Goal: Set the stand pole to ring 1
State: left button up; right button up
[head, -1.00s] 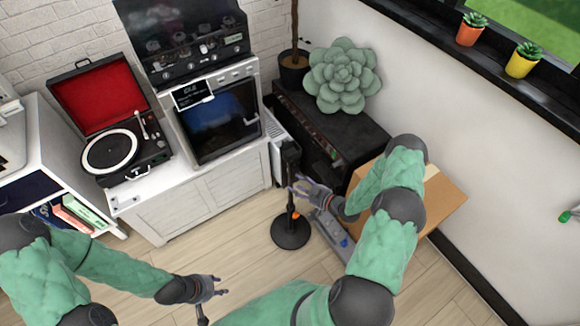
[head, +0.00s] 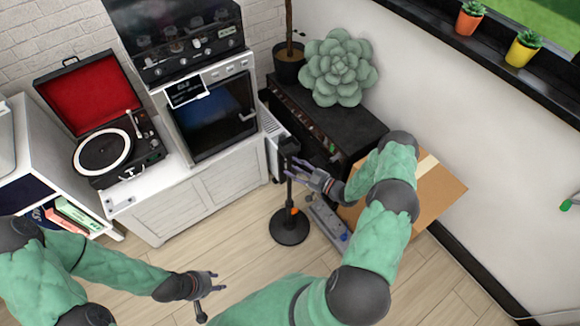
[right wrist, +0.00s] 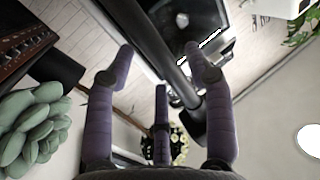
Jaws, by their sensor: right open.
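The black stand has a round base (head: 290,227) on the floor, an upright pole (head: 289,190) and a dark block on top (head: 289,147). A small orange part (head: 293,210) sits low on the pole. Ring marks are too small to tell. My right gripper (head: 300,170) is open beside the upper pole, below the top block. In the right wrist view, the dark pole (right wrist: 160,55) runs diagonally between the spread fingers (right wrist: 163,85); contact cannot be told. My left gripper (head: 213,286) is low at the left, away from the stand, its fingers spread and seemingly empty.
A black amplifier-like cabinet (head: 335,125) and a cardboard box (head: 435,195) stand behind my right arm. A grey pedal-like strip (head: 328,220) lies right of the base. A white cabinet (head: 195,205) stands at the left. Floor left of the stand is clear.

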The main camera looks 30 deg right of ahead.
aim_at(290, 149)
jog(key=shift+x, duration=1.25)
grip_shut()
notch_tip(290, 149, up, 10)
jog(key=p, duration=0.4)
jog(key=shift+r+p, duration=0.15)
jog(key=shift+p, duration=0.2)
grip_release()
